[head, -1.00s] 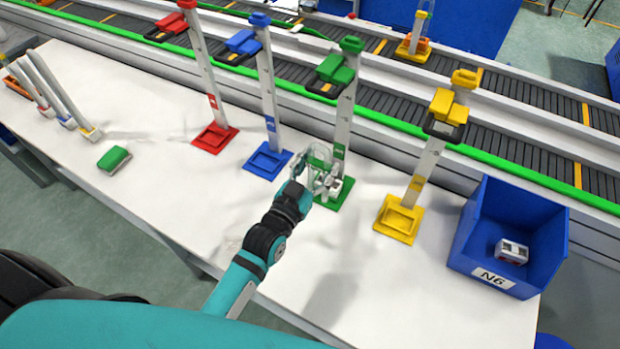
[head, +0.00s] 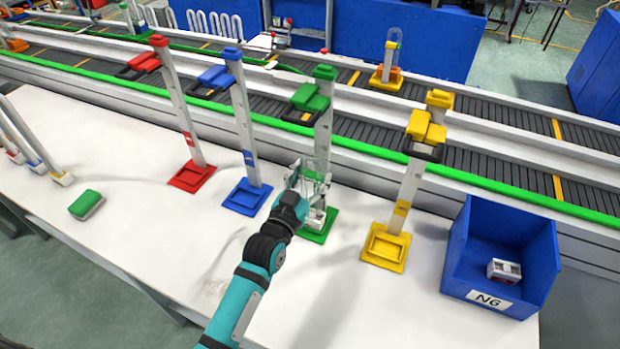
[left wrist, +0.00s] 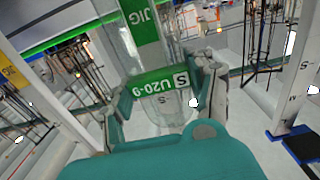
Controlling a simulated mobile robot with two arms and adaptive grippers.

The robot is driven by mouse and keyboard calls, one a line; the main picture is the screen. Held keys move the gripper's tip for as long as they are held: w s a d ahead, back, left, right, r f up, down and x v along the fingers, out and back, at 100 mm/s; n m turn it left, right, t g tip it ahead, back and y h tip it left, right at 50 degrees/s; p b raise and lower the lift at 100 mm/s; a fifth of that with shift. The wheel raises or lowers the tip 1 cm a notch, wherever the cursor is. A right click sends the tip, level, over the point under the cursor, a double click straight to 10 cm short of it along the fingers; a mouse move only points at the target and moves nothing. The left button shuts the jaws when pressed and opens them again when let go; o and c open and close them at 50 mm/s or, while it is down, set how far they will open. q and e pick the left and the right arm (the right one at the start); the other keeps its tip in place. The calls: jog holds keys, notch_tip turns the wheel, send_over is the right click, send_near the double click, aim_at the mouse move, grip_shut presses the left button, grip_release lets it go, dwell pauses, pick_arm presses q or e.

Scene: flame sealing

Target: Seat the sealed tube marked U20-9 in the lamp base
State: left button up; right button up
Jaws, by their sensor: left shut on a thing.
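The clear glass tube (left wrist: 165,105) has a green band reading U20-9, upside down in the left wrist view. My left gripper (head: 312,190) is shut on it, with a finger on either side of it. In the head view the tube (head: 311,172) stands roughly upright in front of the green stand's post (head: 324,125), above its green foot (head: 318,234). I cannot tell whether its lower end touches the foot. An orange base (head: 384,80) with a clear tube on it is on the far conveyor; whether it is the lamp base is unclear. My right gripper is not in view.
Red (head: 191,176), blue (head: 248,198) and yellow (head: 386,247) stand feet flank the green one. A blue NG bin (head: 505,235) is at the right with a small grey-and-red part inside. A green block (head: 86,205) lies at left.

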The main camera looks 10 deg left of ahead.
pick_arm(q)
jog(key=shift+f, duration=0.4)
dwell(0.5)
jog(key=shift+p, duration=0.55)
dwell(2.0)
jog(key=shift+f+b, duration=0.65)
jog(key=shift+f, duration=0.3)
dwell(1.1)
jog(key=o, duration=1.2)
jog(key=shift+s, duration=0.1)
jog(key=shift+o, duration=0.2)
jog(key=s+a, duration=0.2)
jog(key=s, duration=0.9)
jog(key=shift+s+a, duration=0.2)
jog(key=shift+s, duration=0.15)
